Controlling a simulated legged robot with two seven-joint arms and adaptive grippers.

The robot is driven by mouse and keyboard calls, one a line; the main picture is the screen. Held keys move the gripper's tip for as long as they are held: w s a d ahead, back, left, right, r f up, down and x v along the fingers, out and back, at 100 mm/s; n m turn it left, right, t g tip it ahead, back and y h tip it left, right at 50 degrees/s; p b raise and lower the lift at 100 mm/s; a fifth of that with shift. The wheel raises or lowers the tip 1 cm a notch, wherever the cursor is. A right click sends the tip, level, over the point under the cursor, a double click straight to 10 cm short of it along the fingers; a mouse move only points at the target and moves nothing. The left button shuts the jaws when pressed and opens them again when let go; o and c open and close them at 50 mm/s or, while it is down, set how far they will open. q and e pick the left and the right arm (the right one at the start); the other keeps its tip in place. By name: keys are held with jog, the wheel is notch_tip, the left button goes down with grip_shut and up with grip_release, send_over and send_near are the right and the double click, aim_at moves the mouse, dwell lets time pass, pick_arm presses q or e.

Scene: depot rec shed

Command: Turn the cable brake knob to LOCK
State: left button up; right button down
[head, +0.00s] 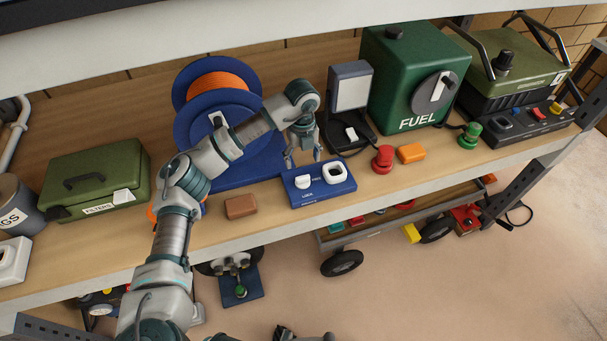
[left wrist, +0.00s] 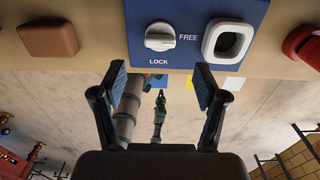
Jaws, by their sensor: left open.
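The cable brake knob (head: 303,182) is a white round knob with a raised bar, on the left of a blue panel (head: 312,198) at the shelf's front edge. In the left wrist view the knob (left wrist: 160,37) has its bar lying sideways, in line with the word FREE on its right; LOCK is printed below it. My left gripper (head: 303,158) is just above and behind the panel in the head view. In the left wrist view the left gripper (left wrist: 158,85) is open and empty, its fingertips apart from the knob. A dark part at the head view's bottom edge may be my right gripper.
A white square-ringed rocker (left wrist: 228,41) sits right of the knob. A brown block (head: 241,206) lies left of the panel, a red button (head: 382,159) to its right. The blue cable reel (head: 190,125) stands behind. A FUEL can (head: 395,80) is farther right.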

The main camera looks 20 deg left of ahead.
aim_at(302, 177)
pick_arm(q)
jog(key=f, duration=0.5)
jog(key=shift+a+f, duration=0.3)
jog(key=shift+f, duration=0.1)
jog(key=shift+s+d+f, duration=0.1)
jog(key=shift+d+f, duration=0.1)
jog(key=shift+f, duration=0.4)
jog(key=shift+d+f, duration=0.15)
jog(key=shift+f, duration=0.4)
jog(key=shift+d+f, duration=0.1)
jog(key=shift+a, duration=0.2)
jog(key=c, duration=1.2)
pick_arm(e)
jog(key=shift+w+a, duration=0.3)
jog(key=shift+w, duration=0.35)
